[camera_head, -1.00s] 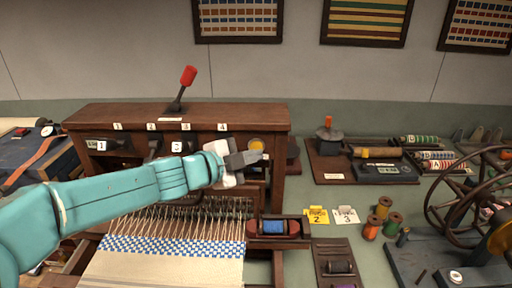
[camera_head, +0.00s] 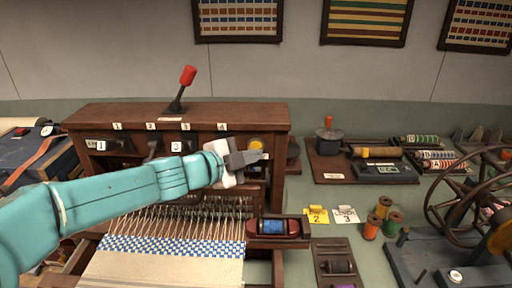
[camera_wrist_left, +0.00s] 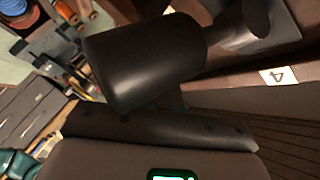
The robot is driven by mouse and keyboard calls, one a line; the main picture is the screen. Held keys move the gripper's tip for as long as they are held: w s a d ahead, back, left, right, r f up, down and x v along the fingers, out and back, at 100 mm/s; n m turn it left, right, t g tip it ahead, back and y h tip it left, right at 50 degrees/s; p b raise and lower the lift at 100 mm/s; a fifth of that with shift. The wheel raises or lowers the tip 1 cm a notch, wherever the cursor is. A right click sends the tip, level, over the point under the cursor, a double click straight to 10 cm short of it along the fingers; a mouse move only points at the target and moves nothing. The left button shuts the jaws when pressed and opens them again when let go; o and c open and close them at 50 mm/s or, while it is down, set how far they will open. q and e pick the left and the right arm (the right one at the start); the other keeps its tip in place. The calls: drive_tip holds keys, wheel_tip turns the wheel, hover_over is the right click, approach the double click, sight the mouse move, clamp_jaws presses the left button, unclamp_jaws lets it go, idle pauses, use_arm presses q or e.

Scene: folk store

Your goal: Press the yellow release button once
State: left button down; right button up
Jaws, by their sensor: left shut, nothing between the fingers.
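The yellow button (camera_head: 256,143) sits on the front of the dark wooden loom box (camera_head: 200,112), at its right end, right of the label 4. Its lower part is hidden behind my left gripper. My left gripper (camera_head: 262,157) is shut and empty, with its tips just below and in front of the button. I cannot tell whether they touch it. The button is not seen in the left wrist view, where a dark rounded cylinder (camera_wrist_left: 145,62) fills the middle, near the label 4 (camera_wrist_left: 279,76). My right gripper is not in view.
A red-handled lever (camera_head: 187,77) stands on top of the box. Numbered front levers lie left of my gripper. A blue spool in a shuttle (camera_head: 274,227), yellow and white cards (camera_head: 316,215) and thread spools (camera_head: 384,207) lie to the right. Woven cloth (camera_head: 165,268) is below.

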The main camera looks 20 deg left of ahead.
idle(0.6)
use_arm(q)
drive_tip(key=shift+w+a+r+p, duration=0.1)
drive_tip(key=shift+w+p, duration=0.2)
drive_tip(key=shift+w, duration=0.1)
drive_tip(key=shift+w+a+p, duration=0.15)
drive_tip(key=shift+w+p, duration=0.25)
drive_tip(key=shift+w, duration=0.05)
idle(0.6)
idle(0.4)
drive_tip(key=shift+s+d+b, duration=0.25)
drive_tip(key=shift+s+b, duration=0.1)
drive_tip(key=shift+s, duration=0.55)
